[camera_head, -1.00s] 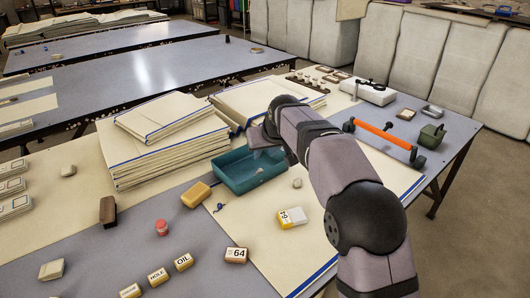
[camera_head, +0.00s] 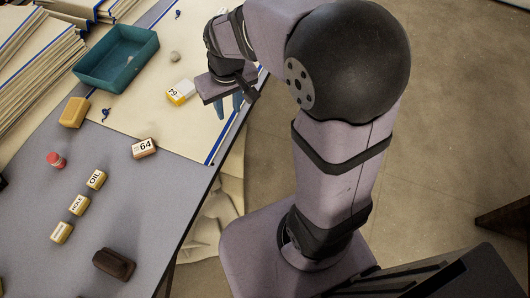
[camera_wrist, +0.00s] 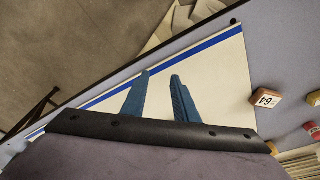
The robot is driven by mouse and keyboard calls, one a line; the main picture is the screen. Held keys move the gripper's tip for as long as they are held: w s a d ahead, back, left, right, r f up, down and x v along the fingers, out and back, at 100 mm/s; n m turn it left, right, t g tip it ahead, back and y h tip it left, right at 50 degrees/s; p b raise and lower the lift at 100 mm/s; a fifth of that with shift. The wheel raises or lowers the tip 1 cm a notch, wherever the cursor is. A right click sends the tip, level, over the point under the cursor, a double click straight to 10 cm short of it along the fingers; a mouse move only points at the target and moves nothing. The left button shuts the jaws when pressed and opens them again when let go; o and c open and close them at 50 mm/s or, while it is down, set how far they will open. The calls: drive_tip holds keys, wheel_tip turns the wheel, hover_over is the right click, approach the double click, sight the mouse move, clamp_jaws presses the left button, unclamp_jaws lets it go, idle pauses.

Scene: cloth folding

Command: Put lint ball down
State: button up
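A small round grey lump (camera_head: 174,57), which may be the lint ball, rests on the cream cloth (camera_head: 200,118) in the head view, to the right of the teal tray (camera_head: 88,75). My gripper (camera_head: 231,112) is above the cloth's blue-striped edge near the table's right side, below and right of the lump. In the wrist view its two blue fingers (camera_wrist: 159,76) stand apart, with bare cloth showing between them and nothing visibly held. The lump is not visible in the wrist view.
A yellow-and-white block (camera_head: 180,91) lies just left of my gripper. A block marked 64 (camera_head: 144,148), a yellow block (camera_head: 74,112), a red-topped piece (camera_head: 57,160) and a dark brush-like block (camera_head: 114,263) lie on the table. Stacked cloths (camera_head: 35,65) stand at left.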

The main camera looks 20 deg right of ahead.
drive_tip(key=s+d+f+g, duration=0.1)
drive_tip(key=s+d+f, duration=0.1)
drive_tip(key=s, duration=0.5)
drive_tip(key=s+d+f+m+g, duration=0.1)
drive_tip(key=s+d+f, duration=0.1)
drive_tip(key=s, duration=0.5)
drive_tip(key=shift+s+f, duration=0.25)
drive_tip(key=shift+f, duration=0.25)
wheel_tip(320, 180, up, 20)
drive_tip(key=p, duration=2)
